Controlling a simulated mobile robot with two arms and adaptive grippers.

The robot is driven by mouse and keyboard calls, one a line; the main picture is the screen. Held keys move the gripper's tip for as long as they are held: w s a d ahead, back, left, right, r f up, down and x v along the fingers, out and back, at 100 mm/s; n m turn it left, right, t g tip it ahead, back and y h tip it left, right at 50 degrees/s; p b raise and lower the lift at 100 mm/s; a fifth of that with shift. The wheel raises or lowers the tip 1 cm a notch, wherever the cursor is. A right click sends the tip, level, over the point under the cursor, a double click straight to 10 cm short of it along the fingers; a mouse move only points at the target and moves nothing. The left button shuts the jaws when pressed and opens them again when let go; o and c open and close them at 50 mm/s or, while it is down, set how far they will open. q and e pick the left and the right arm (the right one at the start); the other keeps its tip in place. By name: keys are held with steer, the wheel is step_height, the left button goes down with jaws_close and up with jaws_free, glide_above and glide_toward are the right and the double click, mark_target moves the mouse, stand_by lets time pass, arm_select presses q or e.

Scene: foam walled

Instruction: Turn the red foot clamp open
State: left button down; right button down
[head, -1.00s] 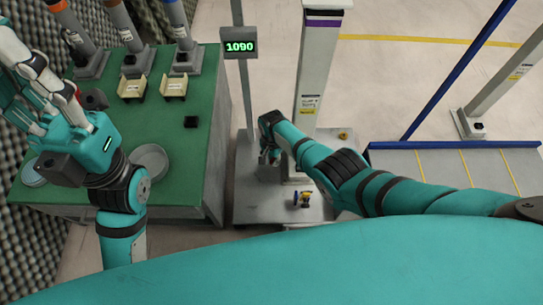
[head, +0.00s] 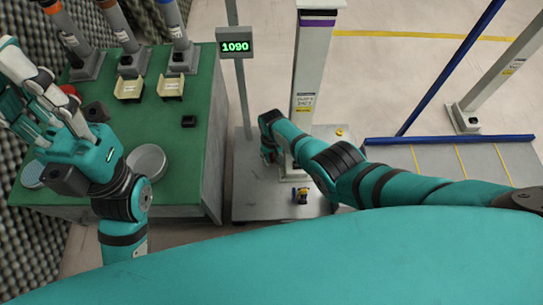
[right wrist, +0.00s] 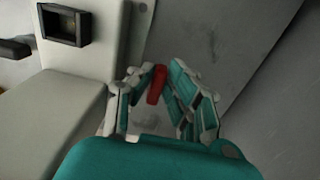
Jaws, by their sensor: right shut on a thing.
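The red foot clamp (right wrist: 157,85) shows in the right wrist view as a short red lever, low beside the white post. My right gripper (right wrist: 160,84) is shut on it, with its fingers on either side of the lever. In the head view my right gripper (head: 268,155) is low at the left side of the post (head: 310,70), just above the grey base plate (head: 250,200); the clamp cannot be made out there. My left gripper (head: 18,85) is raised over the green table at the far left, fingers apart and empty.
The green table (head: 190,165) at left holds several grey posts, two cream trays (head: 130,88) (head: 171,87) and a round grey dish (head: 148,160). A display (head: 235,47) reads 1090.

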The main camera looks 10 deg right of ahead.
mark_target(272, 159)
stand_by(0.3)
steer(key=c, duration=1.3)
jaws_free()
steer(key=shift+r, duration=0.1)
step_height(272, 159, up, 12)
steer(key=shift+f, duration=0.1)
steer(key=shift+s, duration=0.1)
